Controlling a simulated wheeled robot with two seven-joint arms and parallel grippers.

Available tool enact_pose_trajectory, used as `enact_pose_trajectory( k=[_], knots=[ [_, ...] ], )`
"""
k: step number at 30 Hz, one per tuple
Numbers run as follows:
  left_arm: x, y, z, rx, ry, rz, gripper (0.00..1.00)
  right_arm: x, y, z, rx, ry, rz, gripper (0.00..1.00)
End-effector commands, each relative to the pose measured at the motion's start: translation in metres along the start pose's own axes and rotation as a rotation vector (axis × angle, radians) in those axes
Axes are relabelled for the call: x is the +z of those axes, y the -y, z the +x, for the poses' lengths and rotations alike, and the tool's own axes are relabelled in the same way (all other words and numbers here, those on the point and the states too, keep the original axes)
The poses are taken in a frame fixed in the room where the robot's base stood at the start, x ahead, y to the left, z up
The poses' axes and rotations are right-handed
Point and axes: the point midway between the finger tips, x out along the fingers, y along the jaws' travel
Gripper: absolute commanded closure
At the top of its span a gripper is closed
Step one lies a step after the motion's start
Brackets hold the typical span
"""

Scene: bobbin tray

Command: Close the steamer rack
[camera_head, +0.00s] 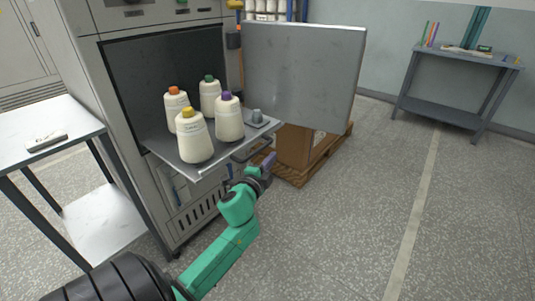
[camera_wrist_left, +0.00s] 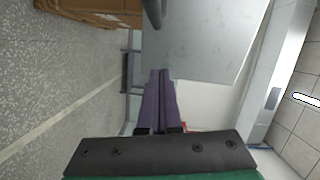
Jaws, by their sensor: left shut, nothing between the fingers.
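The steamer rack (camera_head: 200,173) is pulled out of the open steamer chamber (camera_head: 135,70) and lies level. It carries several cream yarn bobbins (camera_head: 195,141) with orange, yellow, green and purple tops, standing upright, and a small grey fitting (camera_head: 256,116) near its right corner. A dark bar handle (camera_head: 240,156) shows along its front edge. My left gripper (camera_head: 269,161), with purple fingers, is just below and right of that edge, shut and empty. The left wrist view shows its closed fingers (camera_wrist_left: 160,75) pointing towards a grey panel (camera_wrist_left: 200,45). My right gripper is not in view.
The steamer door (camera_head: 305,75) stands wide open to the right of the rack. A cardboard box on a wooden pallet (camera_head: 300,177) sits below the door. A white side table (camera_head: 50,125) is at left, and a grey workbench (camera_head: 460,65) at the far right. The floor at right is clear.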

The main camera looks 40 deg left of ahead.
Motion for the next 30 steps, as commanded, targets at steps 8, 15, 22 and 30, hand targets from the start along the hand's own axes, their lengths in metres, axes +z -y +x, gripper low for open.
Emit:
enact_pose_trajectory(
  k=[8,15,22,30],
  knots=[
    [0.022,-0.001,0.040,0.002,0.003,0.002,1.00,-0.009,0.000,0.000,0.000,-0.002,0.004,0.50],
    [0.039,-0.001,0.044,0.001,0.000,-0.002,1.00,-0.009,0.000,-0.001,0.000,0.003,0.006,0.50],
    [0.039,-0.001,0.044,0.001,0.000,-0.002,1.00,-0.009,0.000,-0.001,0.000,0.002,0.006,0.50],
    [0.050,0.001,0.047,0.001,0.002,-0.001,1.00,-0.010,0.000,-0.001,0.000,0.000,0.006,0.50]
  ],
)
